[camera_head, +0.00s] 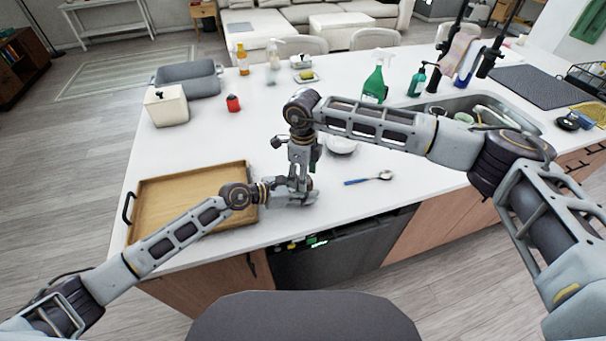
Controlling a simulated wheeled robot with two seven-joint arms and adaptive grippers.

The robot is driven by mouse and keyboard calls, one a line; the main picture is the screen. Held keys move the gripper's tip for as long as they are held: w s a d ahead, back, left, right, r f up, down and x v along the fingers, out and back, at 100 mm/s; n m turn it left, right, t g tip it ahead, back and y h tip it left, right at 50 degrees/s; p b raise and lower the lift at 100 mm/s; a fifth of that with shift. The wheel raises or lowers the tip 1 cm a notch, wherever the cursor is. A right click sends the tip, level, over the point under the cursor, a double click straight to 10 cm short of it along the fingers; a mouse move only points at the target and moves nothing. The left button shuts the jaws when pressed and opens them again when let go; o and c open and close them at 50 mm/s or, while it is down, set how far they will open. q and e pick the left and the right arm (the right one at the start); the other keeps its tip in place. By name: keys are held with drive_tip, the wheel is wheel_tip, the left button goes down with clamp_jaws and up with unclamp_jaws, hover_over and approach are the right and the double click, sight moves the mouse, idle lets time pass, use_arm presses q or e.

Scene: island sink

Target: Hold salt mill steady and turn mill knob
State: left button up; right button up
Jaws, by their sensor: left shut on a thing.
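My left gripper (297,193) reaches in from the left, low over the white counter (350,215), and is shut on the salt mill. The mill is hidden by the two grippers, so I cannot make out its body or its knob. My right gripper (301,172) hangs from above over the same spot, pointing down, just above the left one. Its fingers overlap the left gripper in the picture, so their opening and any touch on the knob cannot be told.
A wooden tray (160,200) lies left, under my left arm. A white bowl (341,147) and a blue-handled spoon (368,180) are right of the grippers. The sink (480,105) is right.

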drive_tip(key=shift+f, duration=0.15)
drive_tip(key=c, duration=1)
drive_tip(key=shift+c, duration=0.2)
drive_tip(key=shift+m, duration=0.3)
drive_tip(key=shift+w+m, duration=0.1)
drive_tip(key=shift+m, duration=1.2)
drive_tip(key=o, duration=1)
drive_tip(key=shift+o, duration=0.2)
